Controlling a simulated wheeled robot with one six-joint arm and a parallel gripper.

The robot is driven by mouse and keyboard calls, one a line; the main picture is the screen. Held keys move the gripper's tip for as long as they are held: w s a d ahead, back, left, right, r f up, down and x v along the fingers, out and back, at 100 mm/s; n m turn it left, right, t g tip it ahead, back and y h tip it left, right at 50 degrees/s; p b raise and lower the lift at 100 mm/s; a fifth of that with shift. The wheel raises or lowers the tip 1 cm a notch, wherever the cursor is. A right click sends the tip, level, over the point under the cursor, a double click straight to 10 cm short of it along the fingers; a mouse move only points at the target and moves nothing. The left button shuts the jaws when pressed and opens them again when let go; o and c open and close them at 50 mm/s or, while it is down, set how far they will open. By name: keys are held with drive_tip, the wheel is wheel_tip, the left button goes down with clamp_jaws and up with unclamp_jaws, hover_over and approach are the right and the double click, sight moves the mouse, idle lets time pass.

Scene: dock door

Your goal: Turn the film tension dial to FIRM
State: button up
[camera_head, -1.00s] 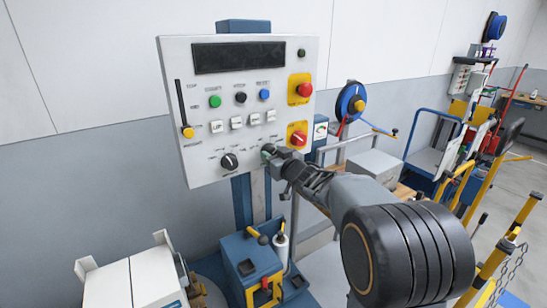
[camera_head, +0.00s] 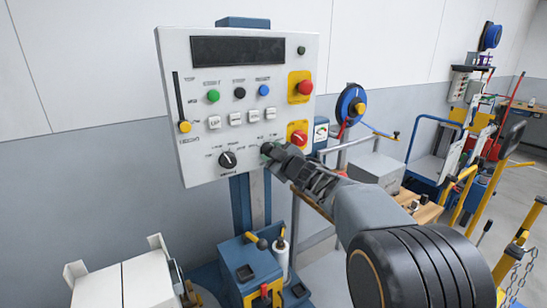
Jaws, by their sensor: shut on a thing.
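The white control panel (camera_head: 215,125) stands upright at the upper left on a blue post. Two black dials sit along its lower edge. The left dial (camera_head: 228,160) is free, with small markings around it too small to read. The right dial (camera_head: 265,148) is mostly covered by my gripper (camera_head: 269,153), which reaches in from the lower right and is shut on it. I cannot read the dial labels, so FIRM and the held dial's pointer cannot be made out.
Close to my gripper is a red knob on a yellow plate (camera_head: 297,139); another red button (camera_head: 305,88) is above. White switches (camera_head: 236,119) run above the dials. A yellow slider knob (camera_head: 185,127) is at left. A blue machine (camera_head: 250,270) stands below.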

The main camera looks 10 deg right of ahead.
idle(0.5)
drive_tip(key=o, duration=0.9)
drive_tip(key=shift+s, duration=0.15)
drive_tip(key=v, duration=1.3)
drive_tip(key=shift+s+d, duration=0.15)
drive_tip(key=shift+s, duration=0.1)
